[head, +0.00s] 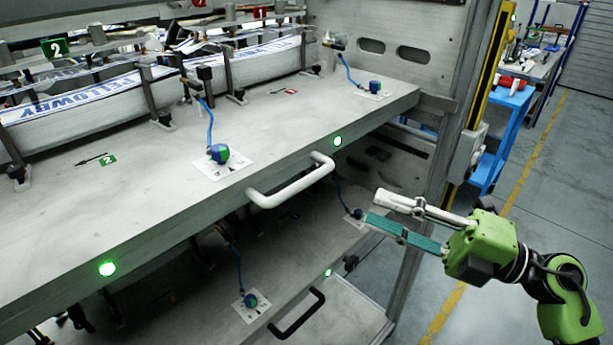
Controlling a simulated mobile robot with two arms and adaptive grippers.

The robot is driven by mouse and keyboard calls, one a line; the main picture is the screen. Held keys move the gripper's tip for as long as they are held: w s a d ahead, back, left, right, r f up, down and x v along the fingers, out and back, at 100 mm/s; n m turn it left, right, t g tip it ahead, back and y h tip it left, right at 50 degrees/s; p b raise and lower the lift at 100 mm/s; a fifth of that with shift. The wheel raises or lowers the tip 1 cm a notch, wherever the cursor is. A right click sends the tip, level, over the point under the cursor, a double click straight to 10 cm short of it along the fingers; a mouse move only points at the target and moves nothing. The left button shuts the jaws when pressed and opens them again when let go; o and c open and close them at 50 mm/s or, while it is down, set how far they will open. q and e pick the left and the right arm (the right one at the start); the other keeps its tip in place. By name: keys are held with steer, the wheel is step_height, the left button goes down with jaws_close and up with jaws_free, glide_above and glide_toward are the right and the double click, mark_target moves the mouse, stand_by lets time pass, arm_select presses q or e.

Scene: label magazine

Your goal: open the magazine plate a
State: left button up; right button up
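The upper magazine plate (250,135) is a grey metal shelf with a white bar handle (291,183) on its front edge. A lower plate (262,290) with a black handle (297,313) lies beneath it. I see no letter "a" on either plate. My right gripper (374,207), with a green body, one pale finger and one teal finger, is to the right of the white handle and apart from it. Its fingers point left with a gap between them, and nothing is held. My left gripper is not in view.
Printed label stacks (150,88) stand between metal posts on the upper plate. Blue-green knobs on blue cords sit on it, such as the knob (219,153). A grey side frame (400,50) rises at the right. A blue cart (503,135) stands beyond; the floor (540,210) is clear there.

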mark_target(309, 184)
steer(key=p+x, duration=0.2)
steer(key=x, duration=0.4)
steer(key=p+x, duration=0.2)
steer(key=x, duration=0.4)
steer(key=shift+s+a+r+p, duration=0.1)
steer(key=shift+a+r+p, duration=0.2)
steer(key=shift+w+a, duration=0.25)
steer(key=shift+a, duration=0.3)
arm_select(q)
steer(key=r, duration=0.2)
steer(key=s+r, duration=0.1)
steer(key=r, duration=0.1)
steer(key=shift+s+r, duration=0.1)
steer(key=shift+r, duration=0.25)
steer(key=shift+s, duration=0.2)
arm_select(e)
jaws_close()
